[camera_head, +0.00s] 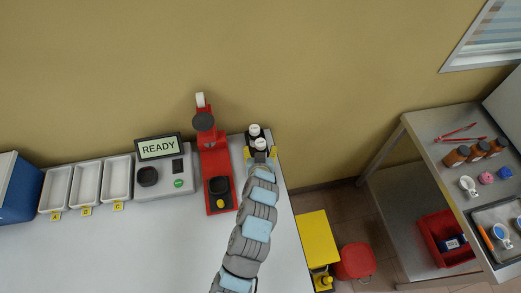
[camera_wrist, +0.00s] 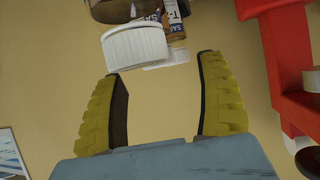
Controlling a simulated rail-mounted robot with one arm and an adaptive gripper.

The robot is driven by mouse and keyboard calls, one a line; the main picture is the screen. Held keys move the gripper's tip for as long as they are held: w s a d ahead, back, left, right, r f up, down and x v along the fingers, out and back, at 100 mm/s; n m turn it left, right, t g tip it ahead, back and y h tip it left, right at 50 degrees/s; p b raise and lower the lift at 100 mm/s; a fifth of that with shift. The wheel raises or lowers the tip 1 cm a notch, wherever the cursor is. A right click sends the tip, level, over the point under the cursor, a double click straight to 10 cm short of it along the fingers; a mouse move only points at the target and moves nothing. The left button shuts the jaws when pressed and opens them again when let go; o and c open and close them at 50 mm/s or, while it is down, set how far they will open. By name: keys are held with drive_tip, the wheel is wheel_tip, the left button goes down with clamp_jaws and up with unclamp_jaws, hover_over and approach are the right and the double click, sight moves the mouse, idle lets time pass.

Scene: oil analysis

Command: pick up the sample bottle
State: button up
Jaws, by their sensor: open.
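Two sample bottles with white caps stand in a black holder (camera_head: 267,135) at the table's back right corner. The rear bottle (camera_head: 254,130) and the front bottle (camera_head: 260,144) show mostly as caps. In the wrist view, a large white cap (camera_wrist: 135,45) lies just beyond the fingertips, left of centre. Behind it is a brown bottle with a white and blue label (camera_wrist: 175,22), partly hidden. My gripper (camera_head: 259,153), with yellow fingers, is at the front bottle. In the wrist view my gripper (camera_wrist: 163,70) is open, with nothing between its fingers.
A red press (camera_head: 213,160) stands close left of the holder. Further left are a grey device reading READY (camera_head: 158,148) and white trays (camera_head: 88,187). The table edge drops off just right of my arm. A metal bench (camera_head: 430,140) with brown bottles (camera_head: 457,156) is at right.

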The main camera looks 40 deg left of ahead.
sight(261, 144)
drive_tip(key=shift+w+r+p+x, duration=0.15)
drive_tip(key=shift+p+x, duration=0.1)
drive_tip(key=shift+x, duration=0.8)
drive_tip(key=shift+w+r+p+x, duration=0.15)
drive_tip(key=shift+p+x, duration=0.1)
drive_tip(key=shift+x, duration=0.85)
drive_tip(key=shift+a+f, duration=0.2)
drive_tip(key=shift+f, duration=0.1)
clamp_jaws()
